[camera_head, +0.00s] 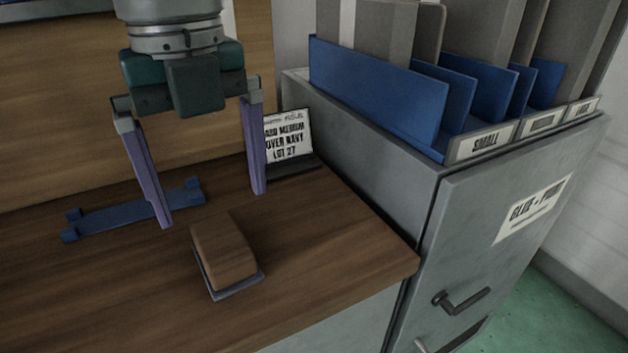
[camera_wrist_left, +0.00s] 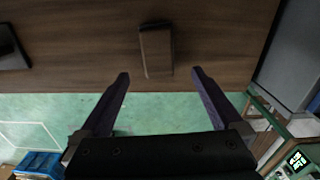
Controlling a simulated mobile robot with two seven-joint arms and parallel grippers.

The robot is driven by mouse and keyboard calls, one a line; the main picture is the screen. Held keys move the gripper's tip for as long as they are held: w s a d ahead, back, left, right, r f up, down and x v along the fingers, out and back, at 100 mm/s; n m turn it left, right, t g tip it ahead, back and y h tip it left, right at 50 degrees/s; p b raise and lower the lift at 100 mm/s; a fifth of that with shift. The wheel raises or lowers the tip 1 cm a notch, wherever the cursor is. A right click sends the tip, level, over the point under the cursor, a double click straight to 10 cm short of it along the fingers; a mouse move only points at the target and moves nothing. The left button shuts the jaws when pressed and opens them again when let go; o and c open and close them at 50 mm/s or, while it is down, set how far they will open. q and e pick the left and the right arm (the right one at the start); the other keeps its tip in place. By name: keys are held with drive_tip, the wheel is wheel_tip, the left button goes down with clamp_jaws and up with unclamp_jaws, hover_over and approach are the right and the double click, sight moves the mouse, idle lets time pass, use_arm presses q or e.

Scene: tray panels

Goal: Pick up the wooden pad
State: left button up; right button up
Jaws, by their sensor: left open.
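The wooden pad (camera_head: 224,252) is a brown block with a rounded top, resting on a thin dark plate on the wooden table (camera_head: 330,235). It also shows in the left wrist view (camera_wrist_left: 156,52), at the top middle. My left gripper (camera_head: 212,208) is open, with two purple fingers pointing down. In the head view it appears behind and above the pad, with nothing between the fingers. In the left wrist view the fingertips (camera_wrist_left: 160,73) lie either side of the pad's lower end in the picture, apart from it. My right gripper is not in view.
A blue bracket (camera_head: 125,218) lies behind the left finger. A lettered card (camera_head: 287,135) stands at the table's back. A grey cabinet (camera_head: 430,215) with blue dividers (camera_head: 380,90) stands close to the table's right edge. The table in front and left of the pad is clear.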

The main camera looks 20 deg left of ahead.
sight(222, 244)
use_arm(q)
wheel_tip(222, 244, down, 3)
drive_tip(key=shift+s+d+f, duration=0.15)
wheel_tip(222, 244, down, 5)
drive_tip(key=shift+f+b, duration=0.1)
drive_tip(key=shift+b, duration=0.35)
drive_tip(key=shift+a, duration=0.2)
drive_tip(key=shift+c, duration=0.2)
drive_tip(key=c, duration=1.3)
drive_tip(key=shift+c, duration=0.3)
wheel_tip(222, 244, up, 20)
drive_tip(key=p, duration=0.3)
